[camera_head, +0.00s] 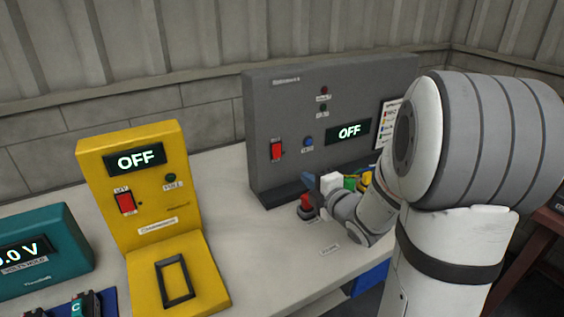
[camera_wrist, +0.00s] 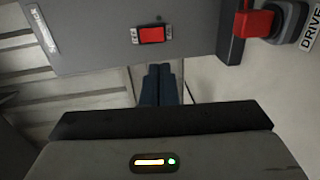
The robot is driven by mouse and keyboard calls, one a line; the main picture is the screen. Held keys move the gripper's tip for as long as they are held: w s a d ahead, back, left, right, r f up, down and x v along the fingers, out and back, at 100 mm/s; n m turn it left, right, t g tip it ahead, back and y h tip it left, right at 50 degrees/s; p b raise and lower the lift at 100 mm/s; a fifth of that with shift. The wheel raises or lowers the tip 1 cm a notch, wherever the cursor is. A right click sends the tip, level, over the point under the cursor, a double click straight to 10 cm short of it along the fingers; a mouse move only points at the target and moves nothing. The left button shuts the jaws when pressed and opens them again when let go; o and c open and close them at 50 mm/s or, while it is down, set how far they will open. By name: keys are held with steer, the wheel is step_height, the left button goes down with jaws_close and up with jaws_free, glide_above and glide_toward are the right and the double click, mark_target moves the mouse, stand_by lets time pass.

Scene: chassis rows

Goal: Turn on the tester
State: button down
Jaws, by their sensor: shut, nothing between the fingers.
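Two units here could be the tester, and I cannot read their labels clearly enough to tell which. The grey panel unit (camera_head: 262,105) has a display (camera_head: 349,131) reading OFF, a red rocker switch (camera_head: 277,151) and a blue button (camera_head: 308,141). The yellow unit (camera_head: 183,215) also reads OFF on its display (camera_head: 135,159) and has a red switch (camera_head: 125,203). In the wrist view my gripper (camera_wrist: 158,67) is shut and empty, its dark fingers pointing toward a grey panel (camera_wrist: 95,30) with a red rocker switch (camera_wrist: 152,34), apart from that switch. In the head view my arm partly hides the grey unit's right side.
A red-topped control (camera_head: 306,202) stands on the bench by the grey unit; a red control beside a DRIVE label (camera_wrist: 309,28) shows in the wrist view. Small coloured items crowd near my wrist. A teal meter (camera_head: 40,255) is at left. Bench between the units is clear.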

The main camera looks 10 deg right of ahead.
mark_target(278, 156)
steer(key=p+x, duration=0.2)
steer(key=x, duration=1.2)
steer(key=b, duration=0.2)
steer(key=shift+w+f+b, duration=0.15)
steer(key=shift+f+b, duration=0.2)
steer(key=shift+b, duration=0.05)
steer(key=shift+r+p, duration=0.35)
steer(key=shift+p, duration=0.05)
steer(key=shift+s+d+f+b, duration=0.15)
steer(key=shift+s+f+b, duration=0.15)
steer(key=shift+s+b, duration=0.25)
steer(key=f+b+v, duration=0.2)
steer(key=v, duration=1)
steer(key=shift+s+d+f+b, duration=0.15)
steer(key=shift+s+f+b, duration=0.2)
steer(key=shift+s+b, duration=0.1)
